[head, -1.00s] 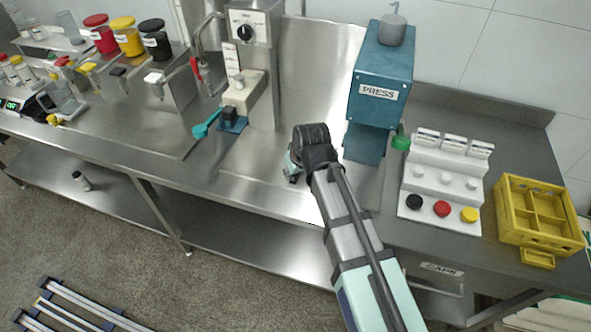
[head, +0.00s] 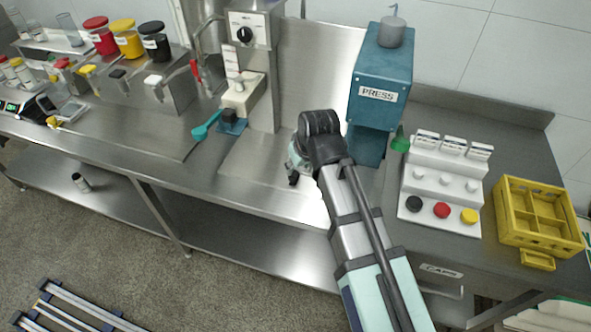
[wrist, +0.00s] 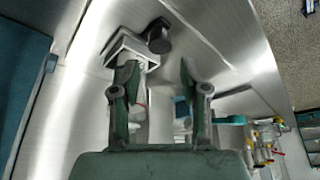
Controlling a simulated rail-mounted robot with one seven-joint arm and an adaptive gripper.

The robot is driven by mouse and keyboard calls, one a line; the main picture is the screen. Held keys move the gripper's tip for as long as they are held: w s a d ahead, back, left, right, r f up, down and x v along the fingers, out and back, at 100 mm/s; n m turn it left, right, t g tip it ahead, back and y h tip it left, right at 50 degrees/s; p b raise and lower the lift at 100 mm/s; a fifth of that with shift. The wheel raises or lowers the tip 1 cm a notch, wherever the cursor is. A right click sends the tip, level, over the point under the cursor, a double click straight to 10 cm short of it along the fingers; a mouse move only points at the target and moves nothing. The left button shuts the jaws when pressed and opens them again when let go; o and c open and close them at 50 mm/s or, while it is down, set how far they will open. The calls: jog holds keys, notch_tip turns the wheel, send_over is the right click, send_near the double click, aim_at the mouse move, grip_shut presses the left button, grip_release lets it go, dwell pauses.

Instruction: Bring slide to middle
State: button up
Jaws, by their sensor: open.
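No part is marked as the slide. A cream block (head: 240,97) with a knob on top stands at the foot of the steel mill column (head: 262,85). Below it are a dark blue base (head: 233,127) and a teal handle (head: 205,126) pointing left. The teal handle also shows in the wrist view (wrist: 228,120), beyond the right finger. My gripper (head: 294,176) is right of these parts, above the steel worktop and apart from them. In the wrist view my gripper (wrist: 160,72) is open, with nothing seen held between its fingers. My arm hides part of it in the head view.
The blue press (head: 380,75) stands close right of my arm. A white cap rack (head: 440,190) and a yellow crate (head: 538,220) are further right. A dial box (head: 248,27) is on the column. Bare steel worktop (head: 245,170) lies left of my gripper.

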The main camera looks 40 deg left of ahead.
jog(key=shift+v, duration=2.7)
